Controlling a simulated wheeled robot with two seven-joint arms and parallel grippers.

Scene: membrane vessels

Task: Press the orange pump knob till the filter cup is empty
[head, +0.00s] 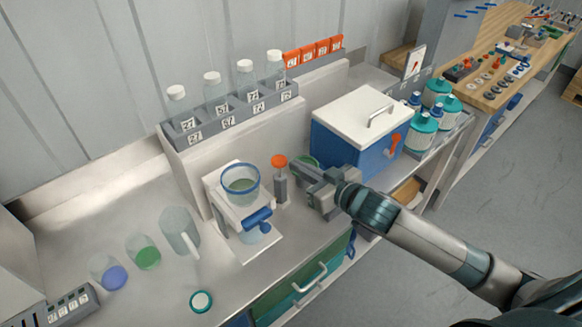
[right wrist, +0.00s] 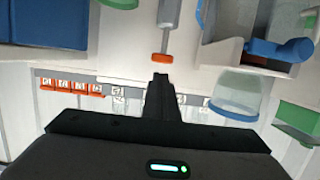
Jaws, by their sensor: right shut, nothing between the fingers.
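The orange pump knob (head: 279,160) tops a grey pump post (head: 281,188) on the bench. The filter cup (head: 240,185), clear with a blue rim, stands left of it on a white stand (head: 221,207) with a blue tap (head: 257,219). Grey-green content seems to show in the cup; its level is unclear. My right gripper (head: 299,168) is shut and empty, just right of the knob. In the right wrist view, which looks upside down, the fingers (right wrist: 160,80) point toward the knob (right wrist: 162,58); contact cannot be told. My left gripper is not in view.
A grey rack (head: 230,116) of bottles is behind. A clear jug (head: 179,231) and beakers with green (head: 147,258) and blue (head: 113,277) liquid stand at left, near a teal-rimmed lid (head: 201,301).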

